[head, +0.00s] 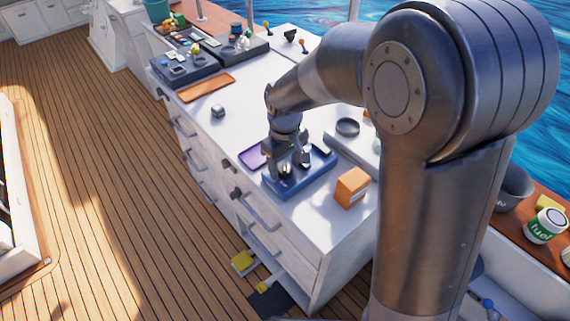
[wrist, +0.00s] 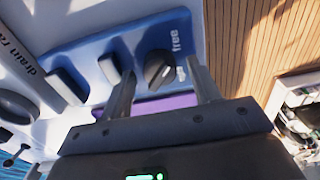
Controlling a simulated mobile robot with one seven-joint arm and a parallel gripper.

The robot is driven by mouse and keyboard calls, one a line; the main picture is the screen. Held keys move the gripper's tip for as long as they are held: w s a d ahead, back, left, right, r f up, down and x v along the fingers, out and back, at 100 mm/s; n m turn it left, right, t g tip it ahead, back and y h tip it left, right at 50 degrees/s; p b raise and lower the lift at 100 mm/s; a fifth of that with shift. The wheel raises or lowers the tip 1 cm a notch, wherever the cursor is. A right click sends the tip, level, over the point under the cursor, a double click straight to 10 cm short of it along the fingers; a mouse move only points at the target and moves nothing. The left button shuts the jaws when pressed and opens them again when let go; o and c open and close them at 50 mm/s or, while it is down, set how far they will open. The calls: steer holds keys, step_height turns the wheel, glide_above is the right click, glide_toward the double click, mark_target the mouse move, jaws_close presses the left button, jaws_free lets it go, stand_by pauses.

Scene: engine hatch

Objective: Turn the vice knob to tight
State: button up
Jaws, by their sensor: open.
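The vice is a blue base (wrist: 90,45) with two upright grey jaw blocks, one of them at the left (wrist: 66,84); the jaws stand apart. Its dark round knob (wrist: 158,68) has a pale ridge and sits at the right end in the wrist view. The word "free" is printed beside the knob, and another label is partly hidden by a finger. My gripper (wrist: 163,72) is open, with one finger on each side of the knob; I cannot tell whether they touch it. In the head view my gripper (head: 288,160) is low over the blue base (head: 322,160).
On the white counter, an orange box (head: 352,188) stands close to the vice's right, and a purple tray (head: 252,156) lies to its left.

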steer(key=shift+f, duration=0.25)
steer(key=c, duration=1)
